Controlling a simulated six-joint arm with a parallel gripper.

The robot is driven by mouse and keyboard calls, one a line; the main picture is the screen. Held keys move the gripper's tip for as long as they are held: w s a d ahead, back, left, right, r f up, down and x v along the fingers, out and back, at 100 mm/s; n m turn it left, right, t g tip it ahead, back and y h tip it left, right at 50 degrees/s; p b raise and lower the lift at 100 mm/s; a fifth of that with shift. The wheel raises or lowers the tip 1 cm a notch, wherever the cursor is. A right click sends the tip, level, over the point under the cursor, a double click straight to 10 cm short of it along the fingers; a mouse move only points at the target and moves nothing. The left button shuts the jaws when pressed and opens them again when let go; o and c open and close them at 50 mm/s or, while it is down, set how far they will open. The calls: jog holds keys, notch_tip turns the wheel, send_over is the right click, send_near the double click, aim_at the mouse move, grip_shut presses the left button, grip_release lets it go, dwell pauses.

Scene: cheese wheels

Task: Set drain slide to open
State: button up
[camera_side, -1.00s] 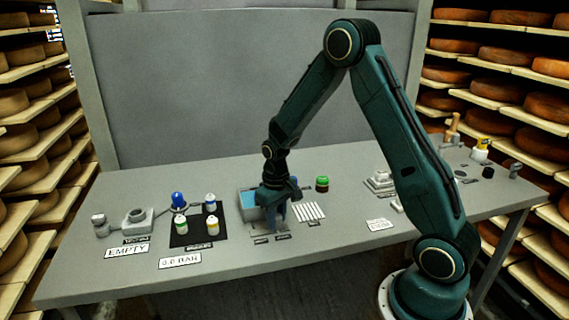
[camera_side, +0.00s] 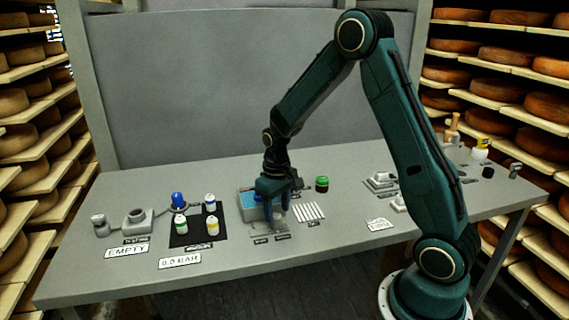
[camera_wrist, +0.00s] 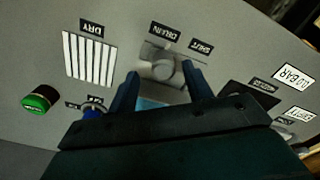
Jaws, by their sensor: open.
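The drain slide is a grey plate with a round grey knob (camera_wrist: 164,69), below the DRAIN label (camera_wrist: 166,32) and the SHUT label (camera_wrist: 202,47) in the wrist view. The knob appears between the fingers of my open gripper (camera_wrist: 160,72), without clear contact. In the side view my gripper (camera_side: 277,217) points down over the slide plate (camera_side: 262,231) at the front of the blue-filled basin (camera_side: 247,211). The fingers partly hide the slide there, and I cannot read its exact position.
A slatted white rack (camera_side: 310,212) lies right of the basin, with a green-topped jar (camera_side: 322,184) behind it. A black mat (camera_side: 186,240) with several small bottles is at the left. The table front (camera_side: 300,250) is clear.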

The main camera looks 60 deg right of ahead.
aim_at(278, 216)
notch_tip(278, 216, up, 11)
dwell(0.4)
dwell(0.4)
jog(key=s+a+r+n+t, duration=0.1)
jog(key=s+a+r+t, duration=0.1)
jog(key=s+a+r, duration=0.55)
jog(key=s+a+r+t, duration=0.1)
jog(key=s+a, duration=0.1)
jog(key=s, duration=0.5)
jog(key=s+a+r+n+t, duration=0.1)
jog(key=s+a+r+t, duration=0.1)
jog(key=s, duration=0.5)
jog(key=shift+t, duration=0.3)
